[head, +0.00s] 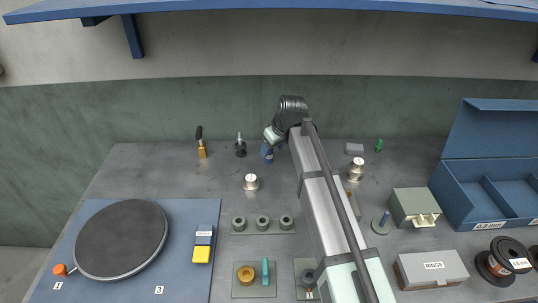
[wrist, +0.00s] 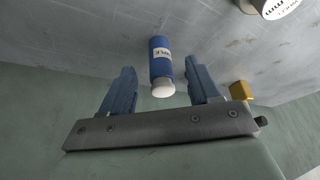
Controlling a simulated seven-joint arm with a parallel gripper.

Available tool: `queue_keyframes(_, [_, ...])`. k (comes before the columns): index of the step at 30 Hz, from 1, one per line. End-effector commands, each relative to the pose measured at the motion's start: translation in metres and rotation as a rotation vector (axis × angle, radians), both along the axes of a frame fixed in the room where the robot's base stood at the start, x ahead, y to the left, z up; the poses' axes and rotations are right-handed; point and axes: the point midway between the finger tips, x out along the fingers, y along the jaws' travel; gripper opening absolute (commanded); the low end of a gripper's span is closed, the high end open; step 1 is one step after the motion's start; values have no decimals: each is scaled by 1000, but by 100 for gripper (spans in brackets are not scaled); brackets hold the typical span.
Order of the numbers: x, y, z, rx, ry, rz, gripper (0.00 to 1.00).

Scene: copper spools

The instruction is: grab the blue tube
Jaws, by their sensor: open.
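The blue tube (wrist: 161,62) shows in the wrist view with a white label and a white cap toward my gripper. It appears in the gap between the two blue fingers of my gripper (wrist: 160,78), with clear space on both sides. The fingers are spread and touch nothing that I can see; how deep the tube sits between them I cannot tell. In the head view the blue tube (head: 267,154) stands near the back of the bench, just below and left of my gripper (head: 272,136), whose fingers are not clear there.
A blue shelf (head: 330,6) hangs above. Open bench lies around the tube.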

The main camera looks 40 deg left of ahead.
Motion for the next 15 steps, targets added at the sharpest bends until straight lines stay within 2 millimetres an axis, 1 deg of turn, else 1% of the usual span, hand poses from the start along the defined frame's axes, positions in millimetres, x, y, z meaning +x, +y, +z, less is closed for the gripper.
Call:
queue_keyframes(5, [1,5,-8,-1,1,0,61])
queue_keyframes(11, [4,18,-29,-2,1,0,61])
queue_keyframes(12, [4,20,-35,-2,2,-1,61])
queue_keyframes(15, [5,23,-43,-1,1,-1,61])
